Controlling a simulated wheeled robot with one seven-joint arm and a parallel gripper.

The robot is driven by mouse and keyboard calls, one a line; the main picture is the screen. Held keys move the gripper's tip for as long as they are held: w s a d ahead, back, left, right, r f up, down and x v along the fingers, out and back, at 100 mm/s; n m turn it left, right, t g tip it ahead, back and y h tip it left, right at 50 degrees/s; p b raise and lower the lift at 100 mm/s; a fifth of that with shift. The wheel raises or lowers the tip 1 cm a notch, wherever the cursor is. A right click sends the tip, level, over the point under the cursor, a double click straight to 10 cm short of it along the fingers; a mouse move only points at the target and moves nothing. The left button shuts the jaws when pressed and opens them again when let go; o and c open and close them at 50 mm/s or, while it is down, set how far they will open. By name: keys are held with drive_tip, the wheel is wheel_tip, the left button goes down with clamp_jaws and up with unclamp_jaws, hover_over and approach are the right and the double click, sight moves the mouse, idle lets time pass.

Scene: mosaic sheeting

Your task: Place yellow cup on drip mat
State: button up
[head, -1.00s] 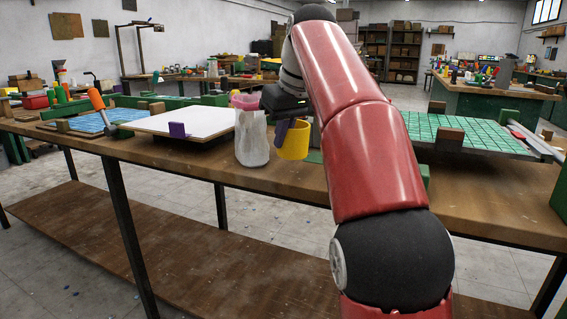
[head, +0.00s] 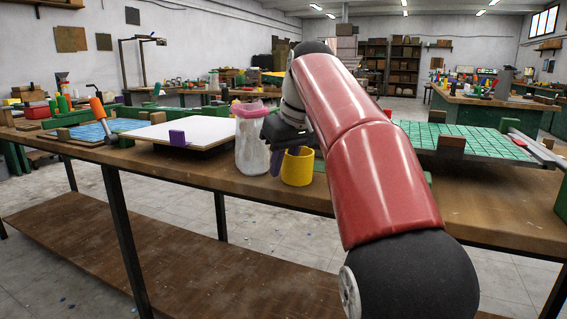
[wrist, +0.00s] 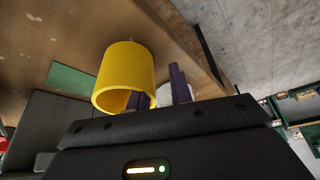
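The yellow cup (head: 298,168) is upright near the front edge of the workbench, right of a white jar; it looks to rest on the wood. It also shows in the wrist view (wrist: 125,72), rim toward the camera. My gripper (wrist: 158,95) is at the cup's rim, one purple finger at or inside the rim and the other outside it. A gap shows between the outer finger and the cup wall, so it looks open. A flat green patch, probably the drip mat (wrist: 75,82), lies beside the cup, partly hidden by it. My arm hides much of this area in the head view.
The white jar (head: 252,145) with a pink top stands close left of the cup and gripper. A white board (head: 195,131) lies further left, a green tiled sheet (head: 462,138) to the right. The bench's front edge (head: 225,190) is close.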

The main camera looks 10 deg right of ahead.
drive_tip(key=shift+f, duration=0.15)
drive_tip(key=shift+w+f+b, duration=0.1)
drive_tip(key=shift+f+b, duration=0.15)
drive_tip(key=shift+b, duration=0.25)
drive_tip(key=a+p+v, duration=0.1)
drive_tip(key=p+v, duration=0.2)
drive_tip(key=v, duration=0.5)
drive_tip(key=shift+w+d+r+p, duration=0.25)
drive_tip(key=shift+w+d+p, duration=0.05)
